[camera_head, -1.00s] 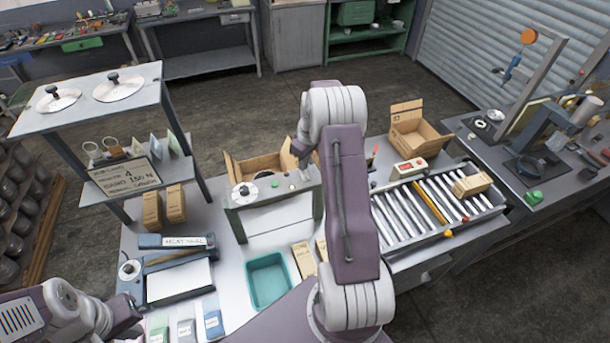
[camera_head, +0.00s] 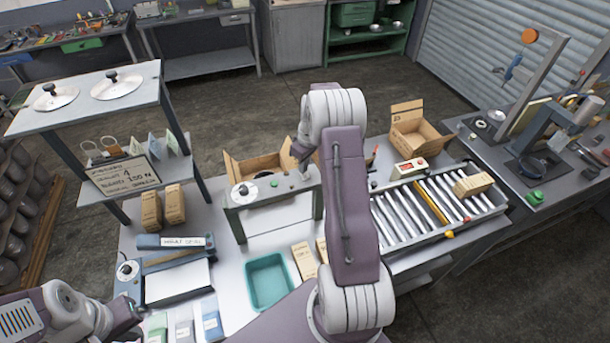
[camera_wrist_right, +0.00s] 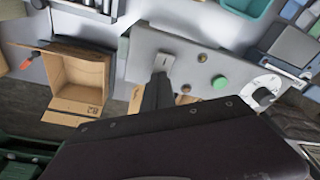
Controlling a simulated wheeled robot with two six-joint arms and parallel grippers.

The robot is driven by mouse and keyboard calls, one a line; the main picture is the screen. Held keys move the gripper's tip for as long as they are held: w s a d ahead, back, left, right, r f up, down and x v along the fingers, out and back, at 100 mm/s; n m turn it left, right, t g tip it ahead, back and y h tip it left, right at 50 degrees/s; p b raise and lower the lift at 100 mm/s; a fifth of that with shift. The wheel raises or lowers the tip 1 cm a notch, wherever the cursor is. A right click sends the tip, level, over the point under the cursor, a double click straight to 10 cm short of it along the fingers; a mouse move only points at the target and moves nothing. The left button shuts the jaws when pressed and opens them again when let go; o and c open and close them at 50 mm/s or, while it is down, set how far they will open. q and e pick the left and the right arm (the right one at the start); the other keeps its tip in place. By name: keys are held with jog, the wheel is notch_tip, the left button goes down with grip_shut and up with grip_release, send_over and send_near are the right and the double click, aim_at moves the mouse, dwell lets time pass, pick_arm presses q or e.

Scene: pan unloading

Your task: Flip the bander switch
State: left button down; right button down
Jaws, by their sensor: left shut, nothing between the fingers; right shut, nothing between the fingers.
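The bander (camera_head: 272,206) is a grey box-shaped machine in the middle of the bench, with a white dial (camera_head: 244,193) and a green button (camera_head: 275,184) on top. In the right wrist view its panel shows the dial (camera_wrist_right: 264,87), the green button (camera_wrist_right: 220,82) and a switch on a small pale plate (camera_wrist_right: 165,60). My right gripper (camera_wrist_right: 161,78) is shut and empty, its tip at the switch plate and covering part of it. I cannot tell whether it touches the switch or which way the switch is set. My left gripper (camera_head: 125,315) is shut and empty at the lower left.
An open cardboard box (camera_head: 262,165) stands behind the bander. A roller conveyor (camera_head: 400,215) with a carton (camera_head: 473,185) lies to the right. A teal tray (camera_head: 268,280), a sealer (camera_head: 178,280) and small cartons are in front. A shelf (camera_head: 90,98) stands at the left.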

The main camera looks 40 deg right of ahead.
notch_tip(320, 180, up, 5)
jog(key=p, duration=0.3)
jog(key=shift+f, duration=0.2)
jog(key=shift+r, duration=1.15)
jog(key=s+a+r+m+t, duration=0.1)
jog(key=s+a, duration=0.7)
jog(key=a, duration=0.3)
jog(key=s+a+r+m, duration=0.1)
jog(key=s+a+r, duration=0.1)
jog(key=s+a, duration=0.8)
notch_tip(320, 180, down, 28)
jog(key=s+a+g+b, duration=0.1)
jog(key=b, duration=2.4)
jog(key=shift+s+a+r+m+g+b, duration=0.2)
jog(key=shift+a+m+g+b, duration=0.1)
jog(key=shift+a+b, duration=0.1)
